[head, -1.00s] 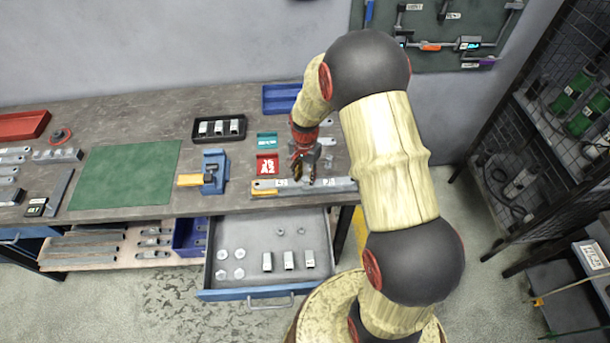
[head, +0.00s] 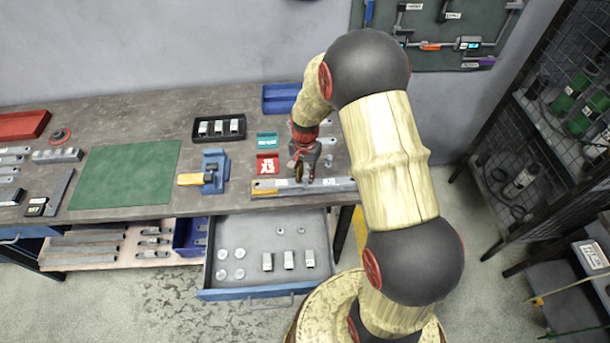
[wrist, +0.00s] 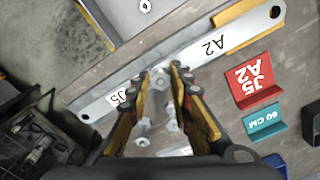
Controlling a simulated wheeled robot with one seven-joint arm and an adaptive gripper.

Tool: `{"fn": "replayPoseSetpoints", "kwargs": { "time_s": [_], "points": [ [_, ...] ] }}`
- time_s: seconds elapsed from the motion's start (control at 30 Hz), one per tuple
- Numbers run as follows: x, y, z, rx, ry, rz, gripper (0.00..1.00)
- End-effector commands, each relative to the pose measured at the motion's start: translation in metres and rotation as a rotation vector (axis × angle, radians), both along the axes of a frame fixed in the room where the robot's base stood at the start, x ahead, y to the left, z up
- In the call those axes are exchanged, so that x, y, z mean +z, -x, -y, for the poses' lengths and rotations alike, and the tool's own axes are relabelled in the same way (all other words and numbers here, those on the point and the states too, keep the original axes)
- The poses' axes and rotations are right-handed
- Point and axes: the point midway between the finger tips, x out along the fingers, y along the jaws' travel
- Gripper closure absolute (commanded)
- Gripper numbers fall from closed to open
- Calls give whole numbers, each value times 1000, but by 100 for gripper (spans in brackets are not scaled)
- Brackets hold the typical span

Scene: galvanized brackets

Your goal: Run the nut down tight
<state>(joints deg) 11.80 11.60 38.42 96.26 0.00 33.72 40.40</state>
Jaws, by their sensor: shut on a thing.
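A long grey metal bar (head: 335,186) lies along the front of the bench. In the wrist view the bar (wrist: 120,92) runs diagonally, with labels reading A2 and J5. My gripper (head: 301,178) points down at the bar's middle.
A red J5 A2 sign (wrist: 252,80) and a teal sign (wrist: 264,122) stand beside the bar. Loose bolts (wrist: 143,128) show near the fingers. A blue vise (head: 215,170) is to the left. An open drawer (head: 240,292) below holds nuts and small blocks.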

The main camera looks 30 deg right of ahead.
Motion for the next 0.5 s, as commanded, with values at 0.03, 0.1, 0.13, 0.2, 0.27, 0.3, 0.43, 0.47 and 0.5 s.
{"fn": "replayPoseSetpoints", "kwargs": {
  "time_s": [0.03, 0.1, 0.13, 0.2, 0.27, 0.3, 0.43, 0.47, 0.5],
  "points": [
    [0, 0, 0, 0, 0, 0, 100],
    [0, 0, 0, 0, 0, 0, 100],
    [0, 0, 0, 0, 0, 0, 100],
    [0, 0, 0, 0, 0, 0, 100],
    [0, 0, 0, 0, 0, 0, 100],
    [0, 0, 0, 0, 0, 0, 100],
    [0, 0, 0, -35, 0, 0, 100],
    [0, 0, 0, -59, 0, 0, 100],
    [0, 0, 0, -102, 0, 0, 100]
  ]
}}
